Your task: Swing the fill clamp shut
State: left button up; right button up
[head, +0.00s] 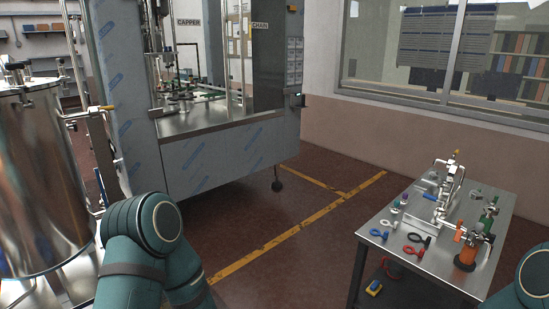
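I cannot pick out the fill clamp with certainty in the head view. A steel pipe fitting (447,190) with small valves stands on the metal bench (430,269) at the right. A second fitting with an orange body (467,254) stands at the bench's near right side. The parts are too small to tell whether any clamp is open or shut. A steel tank (35,175) with clamp-like knobs on its rim and a yellow-handled pipe stands at the left. My teal arm links show at the lower left and the right edge. Neither gripper is in view.
Coloured rings, including a red one (412,250), and a green item (489,212) lie on the bench. A film-wrapped capper machine (215,155) stands at the back. The red floor (310,265) between machine and bench is clear, with yellow lines.

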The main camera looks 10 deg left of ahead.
aim_at(74, 128)
jog(key=i+u, duration=0.25)
jog(key=i, duration=0.45)
jog(key=i+l+u, duration=0.3)
jog(key=i, duration=0.35)
jog(key=i+j+u, duration=0.1)
jog(key=i+u, duration=0.2)
jog(key=u, duration=0.15)
jog(key=i+u, duration=0.25)
jog(key=u, duration=0.15)
jog(key=i+l+u, duration=0.15)
jog(key=u, duration=0.3)
jog(key=i, duration=0.1)
